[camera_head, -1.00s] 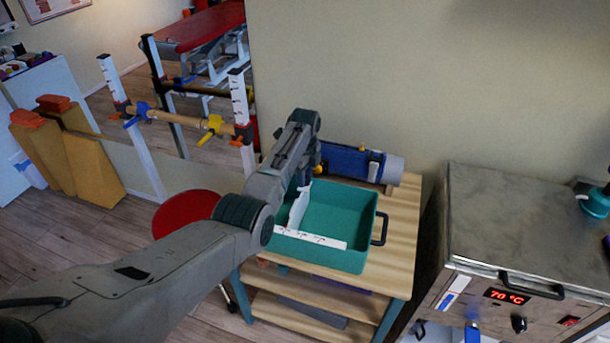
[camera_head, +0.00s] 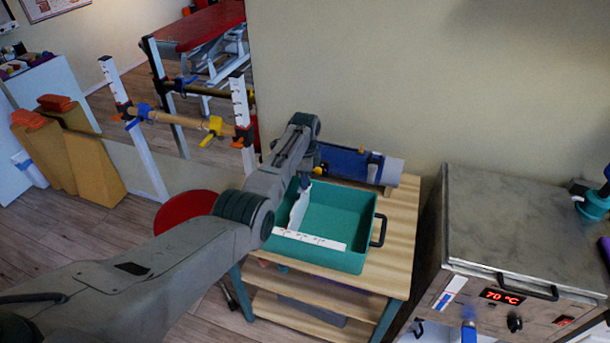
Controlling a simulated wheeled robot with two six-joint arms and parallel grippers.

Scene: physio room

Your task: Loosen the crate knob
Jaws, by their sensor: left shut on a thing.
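The teal crate (camera_head: 350,215) stands on a wooden trolley, with a black handle (camera_head: 379,230) on its right side. A white marked strip (camera_head: 310,239) runs along its front, and a second white piece (camera_head: 299,209) slants back from the strip's left end. My left arm reaches in from the left. My left gripper (camera_head: 305,183) points down at the crate's back left, at the top of the slanting white piece. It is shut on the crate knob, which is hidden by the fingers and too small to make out. My right gripper is not in view.
A blue roll (camera_head: 350,164) lies behind the crate on the wooden trolley (camera_head: 402,225). A steel heater cabinet (camera_head: 520,225) reading 70 °C stands close on the right. A red round stool (camera_head: 185,210) is beneath my left arm. Parallel bars stand at the back left.

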